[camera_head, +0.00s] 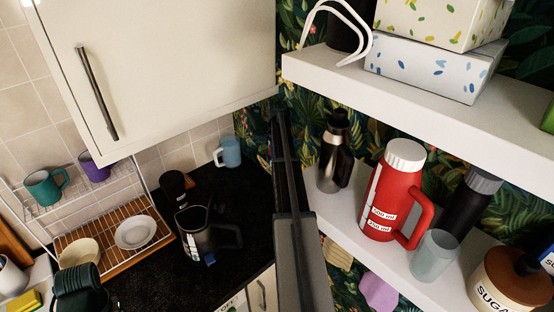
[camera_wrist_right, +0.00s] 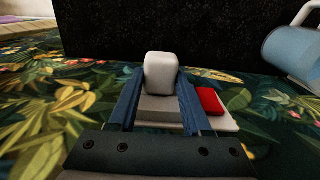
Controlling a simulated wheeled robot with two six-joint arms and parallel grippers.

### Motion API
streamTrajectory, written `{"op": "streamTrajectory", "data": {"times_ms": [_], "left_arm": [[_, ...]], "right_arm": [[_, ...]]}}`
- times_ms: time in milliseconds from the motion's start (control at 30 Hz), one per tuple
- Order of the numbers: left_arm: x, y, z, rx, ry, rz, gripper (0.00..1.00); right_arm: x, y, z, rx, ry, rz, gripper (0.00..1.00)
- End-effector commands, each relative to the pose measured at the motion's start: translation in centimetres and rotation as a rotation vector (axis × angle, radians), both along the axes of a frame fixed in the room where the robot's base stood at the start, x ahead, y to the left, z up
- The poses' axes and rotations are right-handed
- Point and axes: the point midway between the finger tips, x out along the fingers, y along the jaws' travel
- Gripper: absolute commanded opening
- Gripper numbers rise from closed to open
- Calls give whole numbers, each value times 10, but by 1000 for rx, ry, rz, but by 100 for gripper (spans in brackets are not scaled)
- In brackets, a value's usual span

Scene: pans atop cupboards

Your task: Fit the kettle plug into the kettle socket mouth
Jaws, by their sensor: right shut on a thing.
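In the right wrist view my right gripper (camera_wrist_right: 160,92) has its blue fingers shut on a pale plug-like block (camera_wrist_right: 161,72), the kettle plug. Just beyond the fingers, a white wall plate (camera_wrist_right: 228,124) with a red switch (camera_wrist_right: 210,101) is partly hidden by the gripper. The socket mouth is hidden, and I cannot tell whether the plug touches it. In the head view my right arm reaches up the middle to the patterned wall, its gripper (camera_head: 278,112) small and dark there. A dark kettle (camera_head: 196,238) stands on the black counter.
A pale cupboard (camera_head: 170,70) hangs above and left of my arm. White shelves (camera_head: 420,95) to the right hold boxes, a red flask (camera_head: 391,190) and a dark bottle (camera_head: 336,155). A light blue mug (camera_head: 229,152) stands near the wall; it also shows in the wrist view (camera_wrist_right: 292,50).

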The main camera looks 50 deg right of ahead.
Motion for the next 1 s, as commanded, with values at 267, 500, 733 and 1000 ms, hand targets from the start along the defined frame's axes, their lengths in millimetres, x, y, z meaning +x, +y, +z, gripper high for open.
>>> {"op": "streamTrajectory", "data": {"times_ms": [267, 500, 733, 1000], "left_arm": [[0, 0, 0, 0, 0, 0, 79], [0, 0, 0, 0, 0, 0, 79], [0, 0, 0, 0, 0, 0, 79], [0, 0, 4, 0, 0, 0, 79]], "right_arm": [[0, -3, 0, -4, -1, -1, 0], [0, -4, 0, -5, -2, -1, 72], [0, -3, 0, -3, -1, -1, 84], [0, -3, 4, -2, -1, 0, 84]]}}
